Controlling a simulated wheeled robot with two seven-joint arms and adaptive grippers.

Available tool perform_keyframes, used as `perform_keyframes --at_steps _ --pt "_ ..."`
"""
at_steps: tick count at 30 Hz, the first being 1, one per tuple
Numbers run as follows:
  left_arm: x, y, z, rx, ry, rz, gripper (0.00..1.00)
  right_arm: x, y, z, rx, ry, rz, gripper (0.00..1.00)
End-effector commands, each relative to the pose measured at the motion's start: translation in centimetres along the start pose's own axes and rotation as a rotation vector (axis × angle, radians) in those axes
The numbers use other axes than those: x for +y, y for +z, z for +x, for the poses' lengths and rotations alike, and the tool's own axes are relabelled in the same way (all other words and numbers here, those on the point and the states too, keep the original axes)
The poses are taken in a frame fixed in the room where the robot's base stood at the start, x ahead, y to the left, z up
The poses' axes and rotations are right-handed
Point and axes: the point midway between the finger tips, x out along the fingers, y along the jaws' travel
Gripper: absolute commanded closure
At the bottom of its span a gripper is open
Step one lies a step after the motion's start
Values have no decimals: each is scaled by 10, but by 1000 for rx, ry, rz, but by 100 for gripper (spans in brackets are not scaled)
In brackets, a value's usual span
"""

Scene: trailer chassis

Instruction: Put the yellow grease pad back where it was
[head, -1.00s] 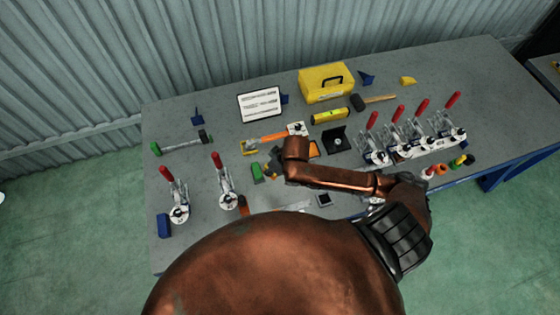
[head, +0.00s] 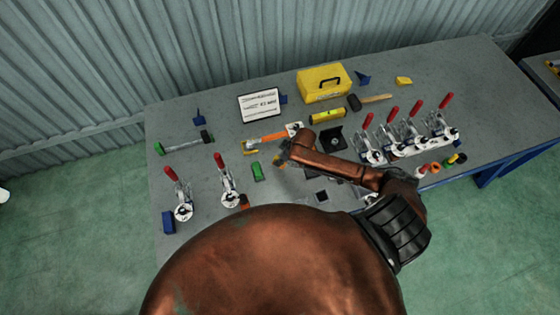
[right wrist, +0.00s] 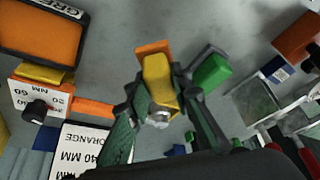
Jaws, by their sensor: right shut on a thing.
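In the right wrist view, a small yellow piece (right wrist: 158,80), which looks like the yellow grease pad, is between the fingers of my right gripper (right wrist: 160,112). The fingers are shut on it. An orange block (right wrist: 152,48) shows just behind it, and I cannot tell whether they touch. In the head view my right gripper (head: 281,161) is small and partly hidden by its own arm, over the middle of the table. My left gripper is not in view.
A green block (right wrist: 211,73) lies close beside the right finger; it also shows in the head view (head: 258,172). A black-framed orange pad with a partly readable label (right wrist: 40,38) is at the wrist view's upper left. Red-handled clamps (head: 408,132) stand to the right.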

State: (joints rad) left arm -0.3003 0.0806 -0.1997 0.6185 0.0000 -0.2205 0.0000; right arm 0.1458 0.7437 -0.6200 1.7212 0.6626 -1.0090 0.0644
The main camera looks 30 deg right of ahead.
Motion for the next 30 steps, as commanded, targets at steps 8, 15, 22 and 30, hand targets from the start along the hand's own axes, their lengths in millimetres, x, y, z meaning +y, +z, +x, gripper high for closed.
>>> perform_keyframes --at_steps 8,15,22,30 --pt "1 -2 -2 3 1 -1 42 14 0 20 1 0 0 100" --pt "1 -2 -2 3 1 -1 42 13 11 46 1 -1 0 100" --pt "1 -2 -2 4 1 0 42 13 12 47 1 -1 -1 100" --pt "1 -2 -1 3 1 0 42 13 13 50 0 -1 0 72"
